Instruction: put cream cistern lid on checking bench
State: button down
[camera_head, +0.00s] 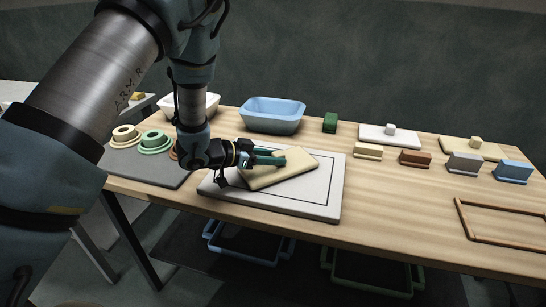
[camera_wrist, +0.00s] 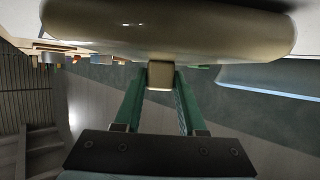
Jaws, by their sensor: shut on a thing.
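My gripper (camera_head: 278,157) is shut on the knob (camera_wrist: 160,75) of a cream cistern lid (camera_head: 285,171). In the wrist view the lid (camera_wrist: 170,28) spans the top of the picture, with its knob between the two green fingers. In the head view the lid is over a pale board (camera_head: 328,196) with a dark outlined rectangle, on the wooden bench (camera_head: 400,210). The lid looks slightly tilted. I cannot tell whether it touches the board. The fingers and wrist hide part of the board's left side.
A blue basin (camera_head: 272,115) and a white basin (camera_head: 203,104) stand behind. A white lid (camera_head: 375,136), another cream lid (camera_head: 455,147) and several small blocks are at the right. A brown frame (camera_head: 490,241) lies front right. Rings (camera_head: 155,142) sit on a grey mat at left.

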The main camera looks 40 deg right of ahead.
jog(key=shift+f, duration=0.1)
jog(key=shift+c, duration=2.4)
grip_release()
jog(key=shift+r, duration=0.2)
jog(key=b+v, duration=0.2)
jog(key=v, duration=1)
jog(key=shift+w, duration=0.1)
